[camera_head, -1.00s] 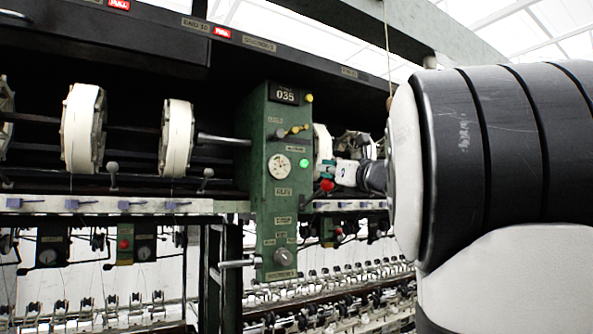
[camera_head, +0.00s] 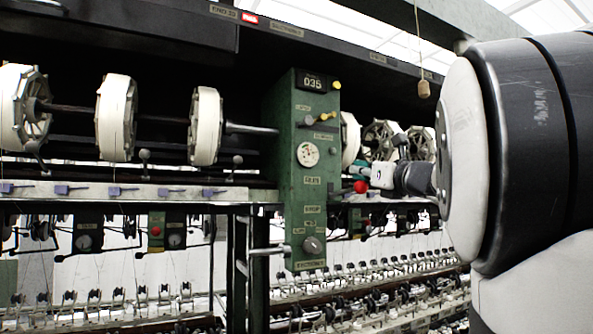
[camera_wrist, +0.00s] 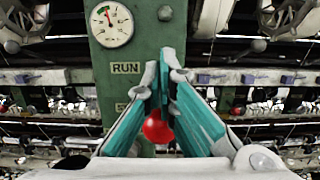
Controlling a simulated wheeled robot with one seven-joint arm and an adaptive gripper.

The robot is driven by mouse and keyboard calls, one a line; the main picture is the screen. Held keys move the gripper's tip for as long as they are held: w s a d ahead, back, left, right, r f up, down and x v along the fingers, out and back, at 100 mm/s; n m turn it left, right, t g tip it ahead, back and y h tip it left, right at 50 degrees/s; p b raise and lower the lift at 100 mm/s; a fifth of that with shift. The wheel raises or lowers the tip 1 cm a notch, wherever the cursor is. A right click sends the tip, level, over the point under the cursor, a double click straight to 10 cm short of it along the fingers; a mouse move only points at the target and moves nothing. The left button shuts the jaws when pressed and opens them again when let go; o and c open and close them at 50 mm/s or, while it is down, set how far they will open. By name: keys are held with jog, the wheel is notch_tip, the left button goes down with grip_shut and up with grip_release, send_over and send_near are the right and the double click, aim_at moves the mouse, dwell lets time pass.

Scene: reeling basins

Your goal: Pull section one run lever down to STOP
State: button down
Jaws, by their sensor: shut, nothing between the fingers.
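The run lever's red ball (camera_head: 361,187) stands out at the right side of the green control post (camera_head: 290,225). In the wrist view the ball (camera_wrist: 158,127) shows between and below my two teal-padded fingers. My gripper (camera_wrist: 164,68) is shut, its fingertips together in front of the post, with nothing gripped. In the head view my gripper (camera_head: 362,171) is small, just above the ball; contact cannot be told. The RUN label (camera_wrist: 126,68) is left of the fingertips. The STOP label (camera_head: 312,209) is lower on the post. The lever's shaft is mostly hidden.
A round gauge (camera_head: 308,154) and a dark knob (camera_head: 312,245) are on the post. White reels (camera_head: 205,126) stand left of it, with more behind my arm. A wooden toggle hangs on a cord (camera_head: 424,88). Rows of spindles (camera_head: 390,262) run below.

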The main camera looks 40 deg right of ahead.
aim_at(365, 185)
jog(key=shift+f, duration=0.2)
jog(key=shift+f+b, duration=1.1)
jog(key=shift+f, duration=0.35)
jog(key=shift+s+r+p, duration=0.2)
jog(key=shift+r+p, duration=0.45)
jog(key=shift+r, duration=0.15)
jog(key=p+v, duration=0.1)
jog(key=v, duration=1.5)
jog(key=shift+w+f, duration=0.1)
jog(key=shift+f, duration=0.05)
